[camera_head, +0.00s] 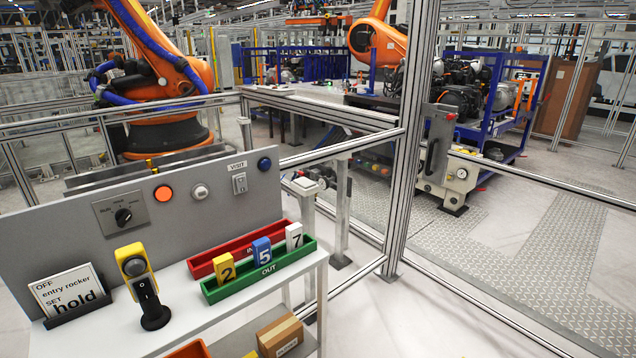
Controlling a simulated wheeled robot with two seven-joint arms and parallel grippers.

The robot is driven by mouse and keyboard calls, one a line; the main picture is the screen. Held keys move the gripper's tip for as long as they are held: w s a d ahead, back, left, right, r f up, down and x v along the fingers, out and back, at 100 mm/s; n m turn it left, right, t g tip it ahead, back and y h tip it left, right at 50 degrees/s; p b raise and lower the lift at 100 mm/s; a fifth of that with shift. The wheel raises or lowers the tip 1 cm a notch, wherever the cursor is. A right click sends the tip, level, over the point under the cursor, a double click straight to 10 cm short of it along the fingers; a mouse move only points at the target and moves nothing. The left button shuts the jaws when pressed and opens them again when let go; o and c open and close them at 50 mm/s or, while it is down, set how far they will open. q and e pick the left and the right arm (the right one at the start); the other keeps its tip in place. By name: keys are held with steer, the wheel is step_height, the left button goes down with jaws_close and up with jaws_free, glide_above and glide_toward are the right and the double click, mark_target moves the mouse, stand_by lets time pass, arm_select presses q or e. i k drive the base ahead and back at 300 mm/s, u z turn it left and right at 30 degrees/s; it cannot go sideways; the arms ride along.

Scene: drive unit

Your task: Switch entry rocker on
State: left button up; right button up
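Neither of my grippers shows in the head view. A small light rocker-like switch (239,184) sits on the grey upright panel (60,225), below a label reading "VISIT" (237,166). It is too small to tell which way it is tipped. A white card (68,288) at the left of the shelf reads "OFF", "entry rocker", "SET" and "hold". No other switch visibly bears the name entry rocker.
The panel also has a black rotary selector (123,216), an orange button (163,193), a white button (200,191) and a blue button (264,165). A yellow pendant (135,264), a red tray (222,256) and a green tray (262,276) with numbered tags stand in front.

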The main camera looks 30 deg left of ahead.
mark_target(241, 184)
steer(key=z, duration=0.35)
steer(key=i, duration=2.25)
steer(key=u, duration=3.1)
steer(key=k, duration=0.65)
steer(key=u, duration=0.05)
steer(key=i, duration=1.3)
steer(key=z, duration=0.05)
